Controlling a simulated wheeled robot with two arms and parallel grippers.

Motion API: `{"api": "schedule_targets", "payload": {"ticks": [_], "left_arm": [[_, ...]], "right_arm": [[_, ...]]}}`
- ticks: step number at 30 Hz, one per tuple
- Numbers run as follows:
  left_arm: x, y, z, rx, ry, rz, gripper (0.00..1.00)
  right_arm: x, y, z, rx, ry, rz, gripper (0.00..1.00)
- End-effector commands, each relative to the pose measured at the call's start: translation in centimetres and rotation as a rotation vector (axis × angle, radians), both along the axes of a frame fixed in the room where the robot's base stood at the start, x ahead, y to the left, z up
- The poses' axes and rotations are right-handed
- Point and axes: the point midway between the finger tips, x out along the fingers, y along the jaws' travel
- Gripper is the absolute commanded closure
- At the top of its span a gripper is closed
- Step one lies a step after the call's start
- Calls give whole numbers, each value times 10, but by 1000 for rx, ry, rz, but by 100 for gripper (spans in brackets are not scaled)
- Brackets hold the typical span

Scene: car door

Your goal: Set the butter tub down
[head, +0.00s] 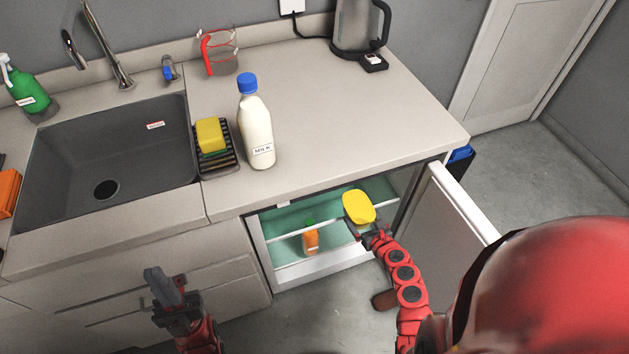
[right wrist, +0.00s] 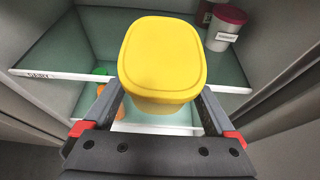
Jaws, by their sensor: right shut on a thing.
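The butter tub (head: 359,207) is a tub with a rounded yellow lid, held upright in front of the open fridge. My right gripper (head: 370,231) is shut on it. In the right wrist view the tub (right wrist: 163,60) sits between the two fingers (right wrist: 158,112), and its lid faces the camera. Behind it is a glass fridge shelf (right wrist: 75,60) with a white front edge; I cannot tell whether the tub touches it. My left gripper (head: 163,287) is low at the left, in front of the cabinet drawers; its finger gap is not clear.
The fridge door (head: 462,201) stands open at the right. An orange bottle with a green cap (head: 311,238) is on a lower level inside. A jar with a dark red lid (right wrist: 225,28) stands at the shelf's right. A milk bottle (head: 256,125) stands on the counter above.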

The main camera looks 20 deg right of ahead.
Motion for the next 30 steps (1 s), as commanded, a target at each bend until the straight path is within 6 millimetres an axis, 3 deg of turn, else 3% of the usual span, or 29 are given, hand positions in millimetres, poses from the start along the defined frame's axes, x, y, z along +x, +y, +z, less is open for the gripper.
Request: {"api": "schedule_targets", "payload": {"ticks": [15,23,30], "left_arm": [[0,0,1,0,0,0,100],[0,0,-7,0,0,0,100],[0,0,-40,0,0,0,100]], "right_arm": [[91,101,-12,0,-4,5,84],[105,117,-19,0,0,2,84],[104,117,-52,-1,0,3,84]]}}
